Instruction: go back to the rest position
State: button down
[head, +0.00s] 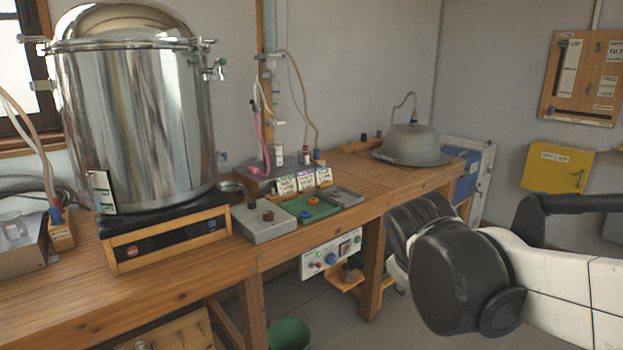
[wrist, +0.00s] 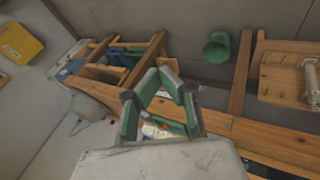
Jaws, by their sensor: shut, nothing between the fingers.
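My gripper (wrist: 160,80) shows in the wrist view, with its grey and green fingers closed towards each other at the tips and nothing held between them. In that view it is seen against the wooden bench and its lower frame. In the head view, my white and black arm reaches in from the right, in front of the bench's right end. My fingers cannot be made out there.
A large steel pot (head: 135,120) stands on a heater unit (head: 165,238) at the left of the wooden bench (head: 375,188). Grey and green trays (head: 308,212) and a domed lid (head: 412,145) stand further right. A green bucket (head: 289,334) is on the floor. A yellow box (head: 556,168) hangs on the wall.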

jog(key=s+d+f+m+y, duration=0.1)
jog(key=s+f+m+y, duration=0.2)
jog(key=s+m, duration=0.8)
jog(key=s+r+n+p, duration=0.2)
jog(key=r+p, duration=0.6)
jog(key=s+r+n+p, duration=0.2)
jog(key=r+p, duration=0.6)
jog(key=shift+r+t+p, duration=0.35)
jog(key=shift+t, duration=0.05)
